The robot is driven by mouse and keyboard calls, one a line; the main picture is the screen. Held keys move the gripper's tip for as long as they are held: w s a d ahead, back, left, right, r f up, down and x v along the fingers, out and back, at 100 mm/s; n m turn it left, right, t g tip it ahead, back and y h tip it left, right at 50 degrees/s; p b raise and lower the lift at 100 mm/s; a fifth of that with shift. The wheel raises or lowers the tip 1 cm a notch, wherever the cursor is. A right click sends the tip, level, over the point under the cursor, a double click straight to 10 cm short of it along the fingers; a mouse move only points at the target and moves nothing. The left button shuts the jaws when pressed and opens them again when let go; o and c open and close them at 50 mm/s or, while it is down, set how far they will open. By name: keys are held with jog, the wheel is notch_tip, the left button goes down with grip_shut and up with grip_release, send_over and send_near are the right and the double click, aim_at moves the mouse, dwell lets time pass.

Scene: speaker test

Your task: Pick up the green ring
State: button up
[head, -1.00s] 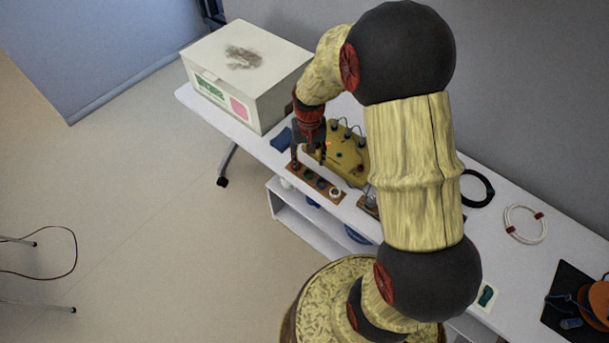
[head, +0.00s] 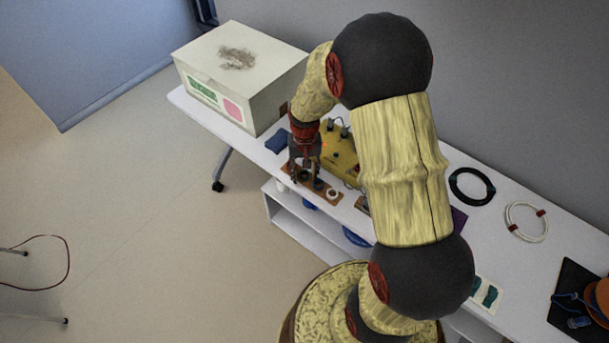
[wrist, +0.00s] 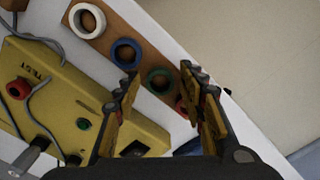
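The green ring (wrist: 160,81) lies on a brown board (wrist: 112,36) in the wrist view, between the two fingers of my gripper (wrist: 160,73) as seen from the camera. My gripper is open and holds nothing; the gap in height to the ring is hard to tell. A blue ring (wrist: 126,53) and a white ring (wrist: 87,20) lie on the same board, in a row with the green one. A red ring (wrist: 182,107) is partly hidden by the right finger. In the head view my gripper (head: 304,178) is over the left part of the board (head: 337,201).
A yellow test box (wrist: 84,100) with cables stands close beside the board. A large white box (head: 235,75) stands at the table's left end. A black cable coil (head: 472,186) and a white coil (head: 526,222) lie farther right. The table edge is close to the board.

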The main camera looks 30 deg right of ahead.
jog(key=c, duration=0.5)
jog(key=shift+r, duration=0.1)
